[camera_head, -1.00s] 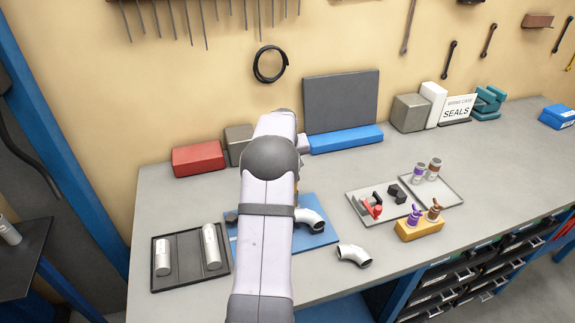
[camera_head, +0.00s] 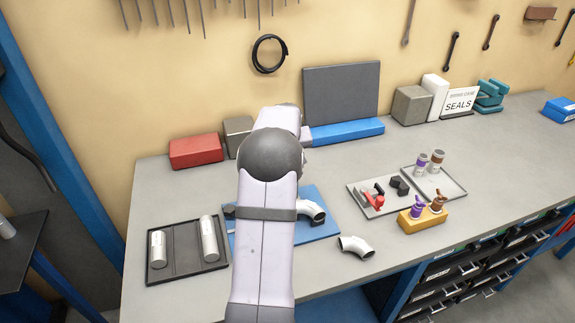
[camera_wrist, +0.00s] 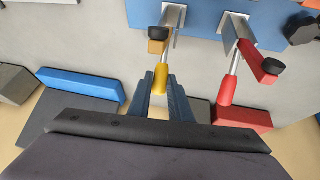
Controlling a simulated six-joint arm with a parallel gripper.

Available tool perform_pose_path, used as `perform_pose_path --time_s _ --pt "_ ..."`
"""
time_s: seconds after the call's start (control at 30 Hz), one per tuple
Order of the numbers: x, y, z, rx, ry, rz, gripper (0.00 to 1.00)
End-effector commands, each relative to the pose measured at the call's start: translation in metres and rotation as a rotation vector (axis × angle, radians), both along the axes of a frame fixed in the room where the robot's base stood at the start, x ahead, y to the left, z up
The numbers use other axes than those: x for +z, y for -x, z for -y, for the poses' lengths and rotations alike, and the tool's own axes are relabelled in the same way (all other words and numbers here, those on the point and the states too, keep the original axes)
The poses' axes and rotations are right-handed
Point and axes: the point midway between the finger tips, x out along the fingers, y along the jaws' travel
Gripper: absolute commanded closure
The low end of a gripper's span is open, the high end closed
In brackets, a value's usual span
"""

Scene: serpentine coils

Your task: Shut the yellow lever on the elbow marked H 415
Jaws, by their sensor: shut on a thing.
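In the wrist view a yellow lever handle (camera_wrist: 161,78) on a metal rod sits between the two dark blue fingers of my gripper (camera_wrist: 161,88), which is shut on it. The rod runs up to a metal bracket (camera_wrist: 173,18) on the blue board (camera_wrist: 205,40). A red lever handle (camera_wrist: 229,90) stands apart to its right. In the head view my arm hides the gripper and both levers. A silver elbow (camera_head: 312,210) lies on the blue board (camera_head: 318,232), right of my arm. No H 415 marking is readable.
A loose silver elbow (camera_head: 356,247) lies on the bench to the right. A dark tray (camera_head: 183,262) with two silver cylinders is at left. A red box (camera_head: 195,152) and blue block (camera_head: 345,132) stand behind. A yellow holder (camera_head: 422,220) and grey trays are at right.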

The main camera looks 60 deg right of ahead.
Motion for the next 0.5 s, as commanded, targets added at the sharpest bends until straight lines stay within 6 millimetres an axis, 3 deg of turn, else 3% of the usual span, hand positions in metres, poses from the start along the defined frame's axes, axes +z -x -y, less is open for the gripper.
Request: perform_pose_path --time_s 0.5 --pt "0.0049 0.0064 -0.0065 0.002 0.109 0.100 1.00"
